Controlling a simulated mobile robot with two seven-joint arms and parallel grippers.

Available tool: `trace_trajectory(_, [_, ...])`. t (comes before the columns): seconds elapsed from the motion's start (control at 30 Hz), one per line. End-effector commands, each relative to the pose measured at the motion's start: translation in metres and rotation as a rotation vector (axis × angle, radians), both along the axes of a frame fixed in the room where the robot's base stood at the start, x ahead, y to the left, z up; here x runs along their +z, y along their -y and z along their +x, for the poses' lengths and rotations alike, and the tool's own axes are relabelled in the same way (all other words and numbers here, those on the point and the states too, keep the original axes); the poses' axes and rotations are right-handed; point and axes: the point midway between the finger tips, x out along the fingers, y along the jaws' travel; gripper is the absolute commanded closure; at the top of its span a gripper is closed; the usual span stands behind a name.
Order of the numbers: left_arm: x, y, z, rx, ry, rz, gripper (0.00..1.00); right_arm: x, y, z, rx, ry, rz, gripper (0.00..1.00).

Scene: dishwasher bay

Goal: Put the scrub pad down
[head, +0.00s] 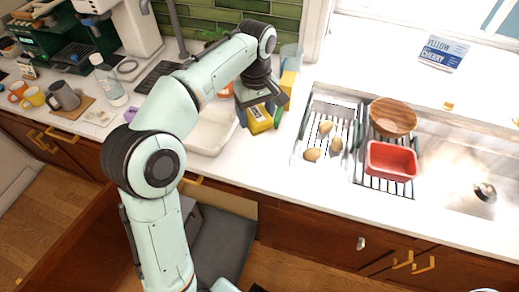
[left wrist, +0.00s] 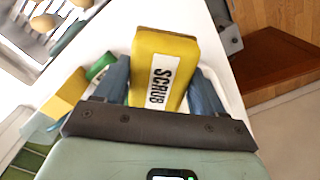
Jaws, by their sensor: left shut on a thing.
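The scrub pad (head: 259,118) is a yellow block with a dark underside, and its white label reads SCRUB in the left wrist view (left wrist: 178,62). My left gripper (head: 262,104) is shut on it, with a blue finger on each side of the pad in the left wrist view (left wrist: 160,90). I cannot tell whether the pad touches anything below. My right gripper is not in view.
A green item (head: 279,118) and a yellow box (head: 288,82) stand close to the right of the pad. A dish rack (head: 301,150) with several potatoes, a wooden bowl (head: 393,116) and a red tub (head: 391,160) are further right. The front counter strip is clear.

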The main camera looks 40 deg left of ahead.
Motion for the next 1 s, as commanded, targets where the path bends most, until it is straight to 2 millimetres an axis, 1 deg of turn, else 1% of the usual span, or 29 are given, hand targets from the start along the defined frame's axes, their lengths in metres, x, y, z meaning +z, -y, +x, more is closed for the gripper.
trace_trajectory(0.03, [-0.021, 0.000, -0.002, 0.000, -0.008, 0.000, 0.63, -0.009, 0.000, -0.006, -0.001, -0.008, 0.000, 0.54])
trace_trajectory(0.2, [-0.066, 0.000, -0.002, 0.000, -0.006, 0.000, 0.63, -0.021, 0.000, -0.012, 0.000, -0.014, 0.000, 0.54])
trace_trajectory(0.33, [-0.094, 0.000, -0.001, 0.001, -0.004, 0.000, 0.63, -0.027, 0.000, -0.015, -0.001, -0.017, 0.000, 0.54])
trace_trajectory(0.43, [-0.108, 0.000, -0.001, 0.001, -0.001, 0.000, 0.63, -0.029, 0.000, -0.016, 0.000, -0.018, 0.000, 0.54])
trace_trajectory(0.57, [-0.116, 0.000, 0.000, 0.001, -0.001, 0.000, 0.63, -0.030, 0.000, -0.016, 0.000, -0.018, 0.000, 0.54])
trace_trajectory(0.8, [-0.151, 0.000, -0.001, 0.001, -0.002, 0.000, 0.63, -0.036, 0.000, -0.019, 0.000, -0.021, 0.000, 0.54])
trace_trajectory(0.9, [-0.157, 0.000, 0.000, 0.001, 0.000, 0.000, 0.63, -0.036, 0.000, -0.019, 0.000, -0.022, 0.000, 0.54])
trace_trajectory(1.0, [-0.157, 0.000, 0.000, 0.001, 0.002, -0.001, 0.63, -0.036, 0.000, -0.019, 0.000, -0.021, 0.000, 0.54])
